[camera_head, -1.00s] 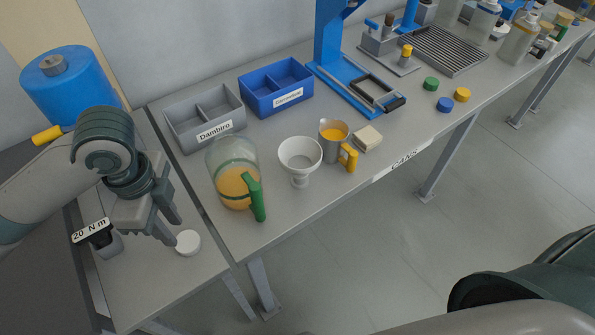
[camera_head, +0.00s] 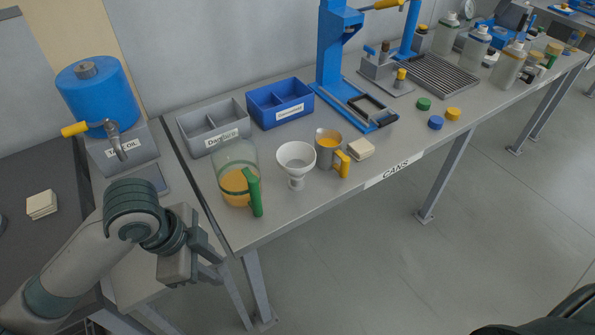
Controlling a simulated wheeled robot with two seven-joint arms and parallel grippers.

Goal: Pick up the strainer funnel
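The strainer funnel (camera_head: 296,158) is a white bowl on a narrow stem. It stands upright near the front edge of the grey bench, between a clear jug and a metal cup. My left gripper (camera_head: 222,278) is at the lower left, in front of and below the bench edge, apart from the funnel. Its fingers point to the right and down; their gap is hard to make out. My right gripper is not in view.
The jug (camera_head: 234,180) with orange liquid and a green handle stands left of the funnel. The metal cup (camera_head: 327,147) with a yellow handle is close on its right, beside a pale block (camera_head: 360,149). Grey (camera_head: 203,143) and blue (camera_head: 280,119) bins stand behind.

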